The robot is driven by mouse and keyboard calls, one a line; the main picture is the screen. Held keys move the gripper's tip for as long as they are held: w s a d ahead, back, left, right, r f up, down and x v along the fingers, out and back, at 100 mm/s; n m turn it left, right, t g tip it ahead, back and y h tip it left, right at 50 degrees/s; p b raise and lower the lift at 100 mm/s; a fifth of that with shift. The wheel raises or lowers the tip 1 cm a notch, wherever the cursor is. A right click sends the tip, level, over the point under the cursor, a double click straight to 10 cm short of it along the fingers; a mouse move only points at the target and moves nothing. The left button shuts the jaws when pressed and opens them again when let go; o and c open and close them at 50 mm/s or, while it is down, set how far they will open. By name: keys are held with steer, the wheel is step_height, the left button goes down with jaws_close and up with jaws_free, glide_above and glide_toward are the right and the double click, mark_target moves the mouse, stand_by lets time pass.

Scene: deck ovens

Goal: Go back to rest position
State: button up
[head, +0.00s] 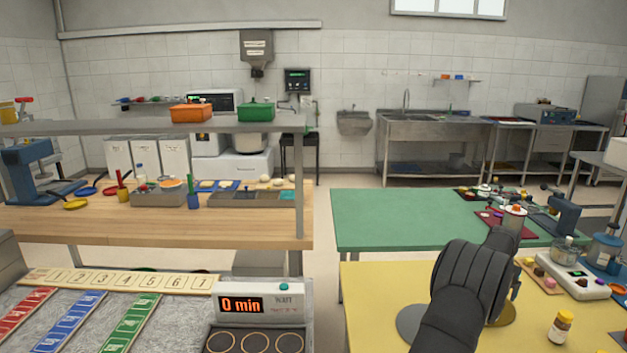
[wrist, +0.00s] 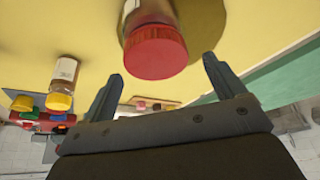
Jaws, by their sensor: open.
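My gripper (wrist: 163,67) is open in the wrist view, with its two fingers well apart. A jar with a red lid (wrist: 156,46) shows just past the fingertips, between them in the picture; no finger visibly touches it. It is over the yellow table (wrist: 240,25), near a darker gold round patch (wrist: 207,22). In the head view my dark arm reaches over the yellow table (head: 385,285) at the right. The arm largely hides the gripper there, so its fingers are unclear.
A yellow-capped jar (head: 562,326) stands right of my arm. A green table (head: 400,215) lies behind. A timer unit (head: 258,303) stands left. The yellow table's left part is mostly clear.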

steer(key=shift+f, duration=0.1)
step_height(320, 180, down, 3)
steer(key=v, duration=1.2)
steer(key=x, duration=1.2)
steer(key=shift+f, duration=0.35)
step_height(320, 180, up, 4)
steer(key=shift+r, duration=0.1)
steer(key=s+d+r, duration=0.4)
steer(key=s+r, duration=0.3)
steer(key=s, duration=0.4)
steer(key=s+a+m+g, duration=0.1)
steer(key=s+a+m, duration=0.15)
steer(key=s, duration=0.25)
steer(key=s+a+f+m+g+h, duration=0.1)
steer(key=s+m, duration=0.3)
steer(key=s, duration=0.1)
steer(key=s+a+m+g, duration=0.1)
steer(key=s+a+m, duration=0.15)
steer(key=s, duration=0.25)
steer(key=w+a+f, duration=0.2)
steer(key=w+f, duration=0.3)
steer(key=w, duration=0.3)
steer(key=shift+m, duration=0.3)
